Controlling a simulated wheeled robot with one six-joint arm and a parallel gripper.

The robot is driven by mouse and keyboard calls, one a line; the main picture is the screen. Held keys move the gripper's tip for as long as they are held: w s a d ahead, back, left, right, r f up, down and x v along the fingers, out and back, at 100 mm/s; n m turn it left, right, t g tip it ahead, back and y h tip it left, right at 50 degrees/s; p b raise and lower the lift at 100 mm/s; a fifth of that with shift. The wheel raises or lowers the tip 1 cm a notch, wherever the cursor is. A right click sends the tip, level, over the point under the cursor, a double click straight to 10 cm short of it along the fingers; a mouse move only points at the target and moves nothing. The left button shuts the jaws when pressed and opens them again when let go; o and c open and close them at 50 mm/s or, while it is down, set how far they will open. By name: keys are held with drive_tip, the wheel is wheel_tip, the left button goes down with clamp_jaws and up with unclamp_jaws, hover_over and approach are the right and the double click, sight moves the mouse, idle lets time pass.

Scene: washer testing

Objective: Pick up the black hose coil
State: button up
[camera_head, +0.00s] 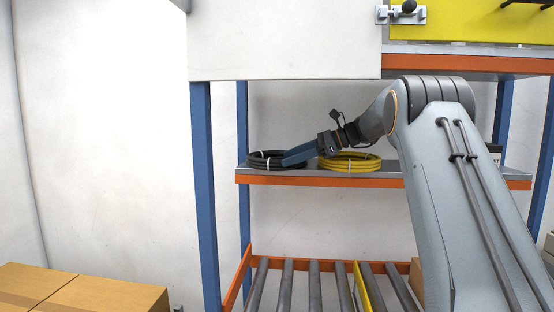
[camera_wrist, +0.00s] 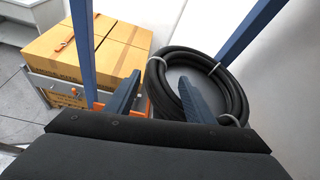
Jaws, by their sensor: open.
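The black hose coil (camera_head: 258,161) lies at the left end of the grey, orange-edged shelf (camera_head: 300,179). My gripper (camera_head: 287,158) reaches to it from the right, with its blue fingers at the coil's right part. In the wrist view, the coil (camera_wrist: 238,92) is on the right, with pale ties around it. My gripper (camera_wrist: 160,78) is open there. Its right finger shows over the coil's opening and its left finger is outside the ring, so the coil's near-left side lies between them. I cannot tell whether either finger touches the hose.
A yellow hose coil (camera_head: 349,163) lies right of the black one, under my wrist. Blue posts (camera_head: 204,190) stand at the rack's left, and a white panel (camera_head: 285,40) hangs above. Rollers (camera_head: 314,285) run below. Cardboard boxes (camera_head: 90,293) stand lower left, also in the wrist view (camera_wrist: 90,45).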

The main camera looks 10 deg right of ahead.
sight(269, 160)
drive_tip(key=p+x, duration=0.1)
drive_tip(key=x, duration=0.3)
drive_tip(key=shift+s+a+f+p, duration=0.1)
drive_tip(key=shift+f+p, duration=0.1)
drive_tip(key=shift+p, duration=0.15)
clamp_jaws()
drive_tip(key=shift+r, duration=0.1)
